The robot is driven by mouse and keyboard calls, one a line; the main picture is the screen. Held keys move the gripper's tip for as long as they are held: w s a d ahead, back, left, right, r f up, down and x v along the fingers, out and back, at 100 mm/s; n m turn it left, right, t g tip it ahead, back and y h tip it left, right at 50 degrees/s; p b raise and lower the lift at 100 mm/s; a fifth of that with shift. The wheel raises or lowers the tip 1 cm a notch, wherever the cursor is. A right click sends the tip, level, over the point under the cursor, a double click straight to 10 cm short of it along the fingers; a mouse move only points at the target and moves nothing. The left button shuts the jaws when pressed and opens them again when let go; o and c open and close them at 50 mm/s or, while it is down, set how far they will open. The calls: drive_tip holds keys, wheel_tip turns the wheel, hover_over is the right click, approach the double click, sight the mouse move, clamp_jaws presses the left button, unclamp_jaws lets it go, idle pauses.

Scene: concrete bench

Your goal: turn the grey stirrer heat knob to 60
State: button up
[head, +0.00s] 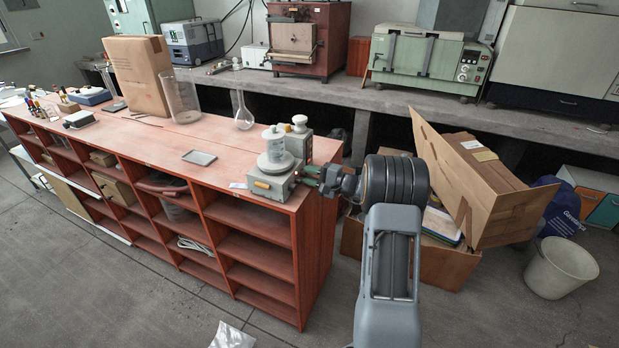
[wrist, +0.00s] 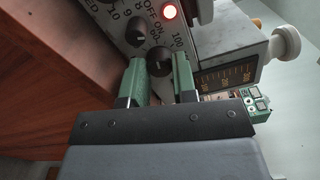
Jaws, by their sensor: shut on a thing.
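The knob's pointer is too hidden to read. A second dark knob (wrist: 136,33) is just up and left. In the head view my gripper (head: 316,173) reaches the stirrer's right side.
A grey device (head: 299,143) with a white top knob stands close behind the stirrer. A dark scale (wrist: 226,76) with yellow marks is right of my fingers. A flat tray (head: 199,157) and a flask (head: 243,112) are farther left. Cardboard boxes (head: 500,202) stand right of the bench.

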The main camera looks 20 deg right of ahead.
idle(0.4)
drive_tip(key=o, duration=0.7)
drive_tip(key=shift+c, duration=0.2)
drive_tip(key=shift+d, duration=0.1)
drive_tip(key=b+v, duration=0.1)
drive_tip(key=v, duration=1.2)
drive_tip(key=shift+s+d, duration=0.2)
drive_tip(key=shift+s, duration=0.15)
